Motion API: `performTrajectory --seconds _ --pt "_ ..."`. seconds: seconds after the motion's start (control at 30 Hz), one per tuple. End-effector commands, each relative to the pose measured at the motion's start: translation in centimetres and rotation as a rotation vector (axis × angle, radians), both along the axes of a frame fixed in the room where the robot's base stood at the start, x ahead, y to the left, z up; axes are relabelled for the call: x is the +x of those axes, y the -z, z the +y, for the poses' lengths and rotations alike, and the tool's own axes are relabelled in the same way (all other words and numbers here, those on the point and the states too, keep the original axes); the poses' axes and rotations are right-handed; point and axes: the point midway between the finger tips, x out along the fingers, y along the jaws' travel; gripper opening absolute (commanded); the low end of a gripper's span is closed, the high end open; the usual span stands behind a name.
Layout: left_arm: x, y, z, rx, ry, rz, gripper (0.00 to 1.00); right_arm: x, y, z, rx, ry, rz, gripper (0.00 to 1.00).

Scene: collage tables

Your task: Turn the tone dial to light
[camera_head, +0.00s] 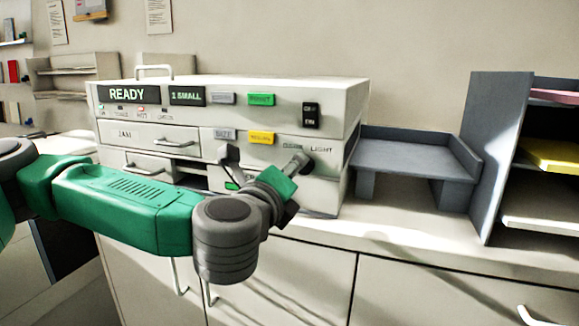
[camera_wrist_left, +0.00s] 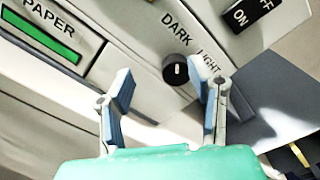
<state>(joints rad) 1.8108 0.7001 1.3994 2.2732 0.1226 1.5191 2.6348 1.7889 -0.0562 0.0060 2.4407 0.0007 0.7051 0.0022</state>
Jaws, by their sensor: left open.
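The tone dial (camera_wrist_left: 175,69) is a small round black knob with a white mark, on the machine's white front panel. In the wrist view its mark runs roughly up and down, and the upper end faces the DARK label (camera_wrist_left: 178,27) more than the LIGHT label (camera_wrist_left: 209,62). My left gripper (camera_wrist_left: 163,76) is open, with its two fingers on either side of the dial in that view; contact cannot be told. My right gripper is not seen.
The white copier (camera_head: 230,88) stands on a counter (camera_head: 400,240) and shows READY and 1 SMALL. An ON/OFF switch (camera_head: 310,115) sits above the dial area. A grey tray (camera_head: 415,155) and a shelf unit (camera_head: 490,150) stand to the right.

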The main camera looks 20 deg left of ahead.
Motion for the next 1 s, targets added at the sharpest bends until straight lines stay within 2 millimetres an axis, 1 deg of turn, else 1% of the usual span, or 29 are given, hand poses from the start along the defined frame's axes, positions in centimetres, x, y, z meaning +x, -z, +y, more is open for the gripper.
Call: performTrajectory --seconds 0.07,0.2,0.4,0.5,0.57,0.6,0.63,0.67,0.7,1.0 --pt "0.8 -0.2 -0.6 0.004 0.004 -0.002 0.48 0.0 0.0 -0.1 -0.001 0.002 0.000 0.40" --pt "1.7 -0.1 -0.2 0.000 0.005 -0.002 0.48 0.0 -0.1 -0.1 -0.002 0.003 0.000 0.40" --pt "2.0 0.1 1.2 -0.013 0.003 -0.002 0.48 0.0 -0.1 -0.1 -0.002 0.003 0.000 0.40" --pt "2.0 0.1 1.4 -0.015 0.002 -0.002 0.48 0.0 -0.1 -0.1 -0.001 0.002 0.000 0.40" --pt "2.0 0.1 1.3 -0.014 0.003 -0.001 0.27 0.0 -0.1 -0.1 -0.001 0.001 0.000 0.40" --pt "2.0 0.1 1.1 -0.012 0.001 -0.001 0.13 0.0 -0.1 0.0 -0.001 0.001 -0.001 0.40" --pt "2.0 0.1 1.0 -0.010 0.001 -0.001 0.05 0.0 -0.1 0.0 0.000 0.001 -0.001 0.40" --pt "2.0 0.1 0.8 -0.008 0.000 0.002 0.01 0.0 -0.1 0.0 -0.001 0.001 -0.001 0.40" --pt "2.0 0.2 0.7 -0.006 -0.001 0.003 0.00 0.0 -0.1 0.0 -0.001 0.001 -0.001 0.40" --pt "2.1 0.7 0.4 -0.004 0.006 0.013 0.00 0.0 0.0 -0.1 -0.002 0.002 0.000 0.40"
